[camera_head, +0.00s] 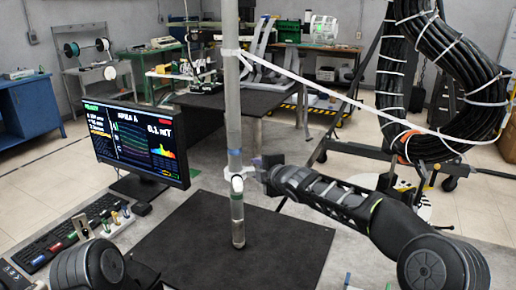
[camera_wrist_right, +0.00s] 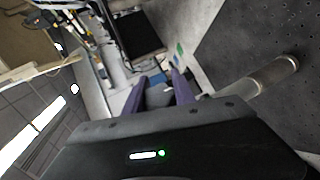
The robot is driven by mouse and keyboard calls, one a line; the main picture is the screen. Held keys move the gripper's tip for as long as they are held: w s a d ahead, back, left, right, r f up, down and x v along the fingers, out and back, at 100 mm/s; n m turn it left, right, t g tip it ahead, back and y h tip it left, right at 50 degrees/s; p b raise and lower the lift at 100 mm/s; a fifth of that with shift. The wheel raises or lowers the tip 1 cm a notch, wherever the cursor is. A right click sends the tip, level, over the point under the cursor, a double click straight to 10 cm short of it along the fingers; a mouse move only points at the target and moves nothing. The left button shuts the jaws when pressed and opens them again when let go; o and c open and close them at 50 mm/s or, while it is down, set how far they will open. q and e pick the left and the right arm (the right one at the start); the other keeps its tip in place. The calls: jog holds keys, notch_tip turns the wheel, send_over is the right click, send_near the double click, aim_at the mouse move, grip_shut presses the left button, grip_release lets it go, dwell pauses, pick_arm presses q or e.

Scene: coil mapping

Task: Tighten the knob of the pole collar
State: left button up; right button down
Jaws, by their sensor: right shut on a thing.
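A grey upright pole (camera_head: 233,100) stands in the middle of the head view. A white pole collar (camera_head: 238,174) sits around it low down, above a short metal lower section (camera_head: 238,215). My right gripper (camera_head: 262,168) reaches in from the right and is shut at the collar's right side, on its knob. The knob is mostly hidden by the fingers in the head view. In the wrist view my right gripper's purple fingers (camera_wrist_right: 160,90) stand on either side of a small dark grey part, likely the knob (camera_wrist_right: 159,97). My left gripper is out of view; only part of my left arm shows at the bottom left.
A monitor (camera_head: 135,140) and a keyboard (camera_head: 75,232) stand left of the pole. A dark mat (camera_head: 280,250) lies under it. A white strap (camera_head: 330,92) runs from the upper pole rightward to a rack of thick black cable coils (camera_head: 430,40). The mat around the pole's foot is clear.

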pick_arm(q)
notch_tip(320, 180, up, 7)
jog(key=p, duration=0.5)
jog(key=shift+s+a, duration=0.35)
pick_arm(e)
jog(key=shift+s+f+m+g+h, duration=0.15)
jog(key=shift+f+m+g+h, duration=0.15)
jog(key=shift+g, duration=0.7)
jog(key=shift+s+f+m+g+h, duration=0.15)
jog(key=shift+g+h, duration=0.25)
jog(key=shift+g, duration=0.6)
jog(key=shift+d, duration=0.1)
jog(key=c, duration=1)
grip_release()
jog(key=shift+c, duration=0.2)
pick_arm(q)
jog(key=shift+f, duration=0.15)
pick_arm(e)
jog(key=shift+s, duration=0.1)
